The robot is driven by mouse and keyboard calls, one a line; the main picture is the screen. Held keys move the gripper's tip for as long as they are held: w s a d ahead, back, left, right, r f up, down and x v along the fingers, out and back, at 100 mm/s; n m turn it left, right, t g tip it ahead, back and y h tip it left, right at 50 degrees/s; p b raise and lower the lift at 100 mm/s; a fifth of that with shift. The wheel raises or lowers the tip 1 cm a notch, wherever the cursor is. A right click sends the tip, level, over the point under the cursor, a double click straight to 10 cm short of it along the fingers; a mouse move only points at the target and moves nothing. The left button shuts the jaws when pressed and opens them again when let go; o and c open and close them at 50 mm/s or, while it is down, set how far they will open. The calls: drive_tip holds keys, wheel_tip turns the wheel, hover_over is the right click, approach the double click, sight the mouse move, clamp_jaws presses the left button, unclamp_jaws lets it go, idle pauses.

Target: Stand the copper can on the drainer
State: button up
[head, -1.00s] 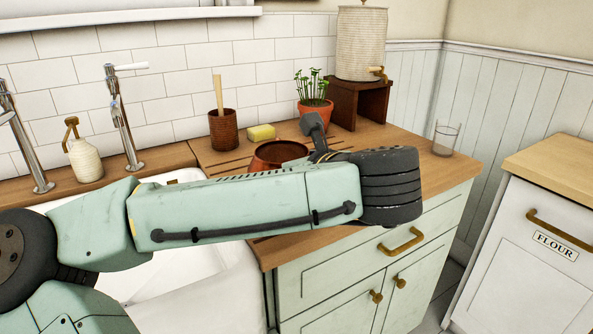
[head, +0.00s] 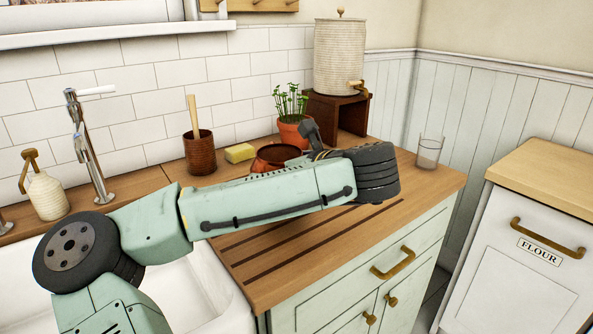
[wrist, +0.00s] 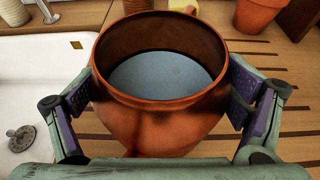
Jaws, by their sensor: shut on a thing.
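The copper can (wrist: 155,125) is an open, round, reddish-copper vessel with a grey-blue surface inside, like water. My gripper (wrist: 160,97) is shut on it, one finger on each side of its body, and it looks upright. In the head view the can's rim (head: 277,153) shows behind my arm, in front of the potted plant. My arm hides its lower part and my fingers there. The drainer (head: 290,245) is the grooved wooden top right of the sink; its grooves also show beneath the can in the wrist view (wrist: 290,122). I cannot tell whether the can touches the wood.
A yellow sponge (head: 239,152), a brush pot (head: 200,153) and a terracotta plant pot (head: 293,132) stand close behind the can. A glass (head: 429,152) stands at the right end. The white sink (head: 205,285) lies left. The drainer's front is clear.

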drive_tip(key=shift+w+d+f+p, duration=0.35)
drive_tip(key=shift+w+d+f, duration=0.25)
drive_tip(key=shift+w, duration=0.35)
drive_tip(key=shift+w+d+f+p, duration=0.35)
drive_tip(key=shift+w+f, duration=0.3)
drive_tip(key=shift+w, duration=0.25)
drive_tip(key=shift+w+d+f+p, duration=0.35)
drive_tip(key=shift+w+d+f, duration=0.25)
drive_tip(key=shift+w, duration=0.35)
drive_tip(key=shift+a+f, duration=0.1)
drive_tip(key=shift+f, duration=0.05)
drive_tip(key=o, duration=1.7)
drive_tip(key=shift+f, duration=0.1)
drive_tip(key=shift+c, duration=0.2)
drive_tip(key=shift+s+d+r, duration=0.3)
drive_tip(key=shift+s+r, duration=0.05)
drive_tip(key=shift+r, duration=0.1)
drive_tip(key=b+v, duration=0.1)
drive_tip(key=v, duration=1)
drive_tip(key=shift+f+b, duration=0.25)
drive_tip(key=shift+b, duration=0.05)
